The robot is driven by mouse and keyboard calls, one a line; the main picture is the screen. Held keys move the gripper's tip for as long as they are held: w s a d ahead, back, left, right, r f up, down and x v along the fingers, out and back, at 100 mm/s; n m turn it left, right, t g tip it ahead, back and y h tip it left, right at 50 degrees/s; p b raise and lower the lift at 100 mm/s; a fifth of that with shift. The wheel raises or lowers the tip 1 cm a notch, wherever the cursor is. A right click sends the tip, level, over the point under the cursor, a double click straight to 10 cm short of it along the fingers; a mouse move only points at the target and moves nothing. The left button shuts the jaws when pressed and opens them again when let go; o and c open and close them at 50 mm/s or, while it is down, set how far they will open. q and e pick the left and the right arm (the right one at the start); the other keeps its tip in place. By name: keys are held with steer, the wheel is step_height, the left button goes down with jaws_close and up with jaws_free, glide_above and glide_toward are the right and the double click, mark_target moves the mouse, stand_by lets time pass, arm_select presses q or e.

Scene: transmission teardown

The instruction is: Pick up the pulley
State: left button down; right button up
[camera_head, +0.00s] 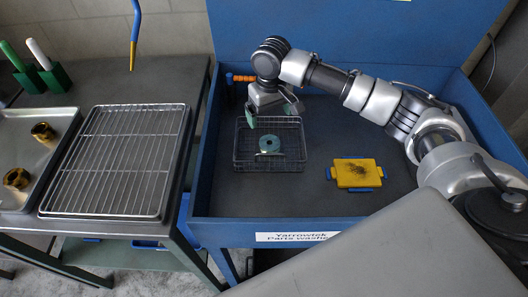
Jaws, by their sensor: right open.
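The pulley (269,144) is a small teal-green disc with a central hole. It lies flat inside a dark wire basket (272,167) in the blue parts washer. My right gripper (273,112) hangs over the back left part of the basket, above and behind the pulley. Its fingers are spread apart and I see nothing between them. The fingertips appear apart from the pulley; their exact height above the basket is hard to tell. My left gripper is not in view.
The blue washer walls (202,150) surround the basin. On the left bench stand a wire rack (117,160), a tray (12,195) with brass-coloured parts (16,179) and green holders (54,79).

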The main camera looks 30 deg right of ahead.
step_height(320, 180, down, 2)
steer(key=w+f+b, duration=0.1)
glide_above(270, 143)
steer(key=f, duration=0.3)
steer(key=shift+a+f, duration=0.2)
steer(key=shift+f, duration=0.1)
steer(key=shift+d+f, duration=0.2)
steer(key=shift+f, duration=2.95)
steer(key=shift+c, duration=0.3)
steer(key=c, duration=1.2)
steer(key=shift+r, duration=0.1)
steer(key=shift+c, duration=0.2)
steer(key=shift+r, duration=0.15)
